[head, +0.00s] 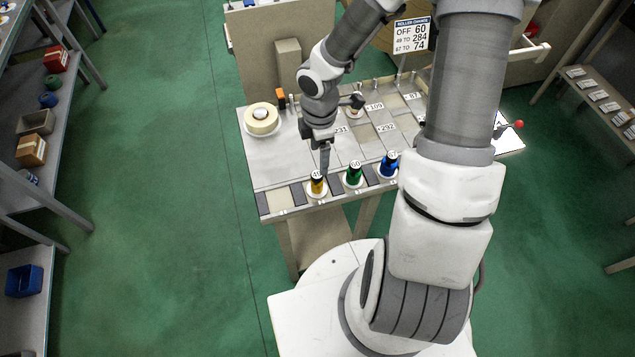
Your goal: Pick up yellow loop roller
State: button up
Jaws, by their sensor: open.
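The yellow loop roller (317,186) stands upright on a white round base at the front left edge of the table (265,178). Its dark top carries a white label that seems to read 49. My gripper (324,172) points down right above and slightly behind the roller, its fingers close to the roller's top. The gripper is open; whether the fingers are around the roller or only above it I cannot tell. My wrist and forearm come in from the upper right.
A green roller (354,174) and a blue roller (388,165) stand close to the right along the same edge. A cream tape roll (261,119) sits at the back left. A sign (411,34) stands behind.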

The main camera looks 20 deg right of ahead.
aim_at(319, 175)
notch_tip(319, 175, down, 8)
jog(key=shift+r+b, duration=0.25)
jog(key=shift+b, duration=0.5)
jog(key=shift+w+a+f+b, duration=0.15)
jog(key=shift+f+b, duration=0.1)
jog(key=shift+f, duration=1.1)
jog(key=shift+w+a+f+b, duration=0.1)
jog(key=shift+f+b, duration=0.1)
jog(key=shift+f, duration=1.15)
grip_shut()
